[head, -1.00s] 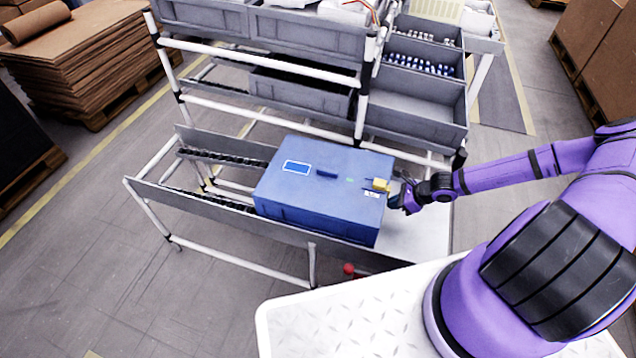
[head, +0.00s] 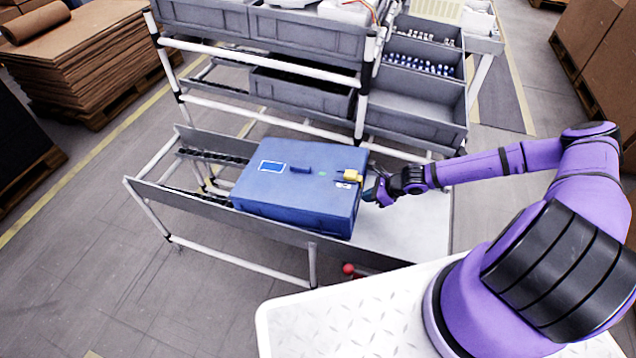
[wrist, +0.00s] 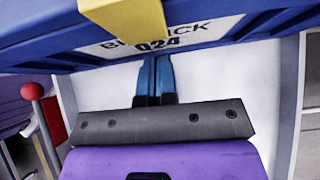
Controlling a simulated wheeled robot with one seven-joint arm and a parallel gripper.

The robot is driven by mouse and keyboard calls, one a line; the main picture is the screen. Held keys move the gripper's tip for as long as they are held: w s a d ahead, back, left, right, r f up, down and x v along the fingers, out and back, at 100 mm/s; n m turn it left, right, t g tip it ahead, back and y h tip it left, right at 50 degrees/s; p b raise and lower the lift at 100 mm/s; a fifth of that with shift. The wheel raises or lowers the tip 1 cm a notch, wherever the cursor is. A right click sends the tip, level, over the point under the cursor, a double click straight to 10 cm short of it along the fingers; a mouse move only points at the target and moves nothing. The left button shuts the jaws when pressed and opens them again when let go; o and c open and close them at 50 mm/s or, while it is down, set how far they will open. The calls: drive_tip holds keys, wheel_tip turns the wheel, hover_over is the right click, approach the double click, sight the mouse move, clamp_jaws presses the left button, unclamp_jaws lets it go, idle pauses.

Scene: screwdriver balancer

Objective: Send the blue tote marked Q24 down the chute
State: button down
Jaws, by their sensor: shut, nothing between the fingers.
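The blue tote (head: 297,190) lies on the chute at the lower level of the rack, partly over the rollers and partly over the smooth pale plate. In the wrist view its near wall (wrist: 260,25) carries a white label reading Q24 (wrist: 157,44), with a yellow latch (wrist: 125,14) hanging over it. My gripper (head: 372,193) is at the tote's right end. In the wrist view my gripper (wrist: 155,62) has its blue fingers together, with their tips at the tote's wall below the label. Whether they touch it is hard to tell.
The chute (head: 400,225) has low grey side rails and its roller track (head: 215,157) runs to the left, clear beyond the tote. Shelves with grey bins (head: 420,100) stand behind. A red knob (head: 348,269) sits at the near edge.

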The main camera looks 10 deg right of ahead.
sight(359, 179)
drive_tip(key=shift+w+a+r, duration=0.1)
drive_tip(key=shift+w+a, duration=0.85)
drive_tip(key=shift+a, duration=0.6)
drive_tip(key=shift+w+a+f, duration=0.1)
drive_tip(key=shift+w+a, duration=0.85)
drive_tip(key=shift+a, duration=0.6)
drive_tip(key=shift+w+a+r, duration=0.1)
drive_tip(key=shift+w+a, duration=0.85)
drive_tip(key=shift+a, duration=0.6)
drive_tip(key=shift+v, duration=3.6)
drive_tip(key=shift+s+d, duration=0.1)
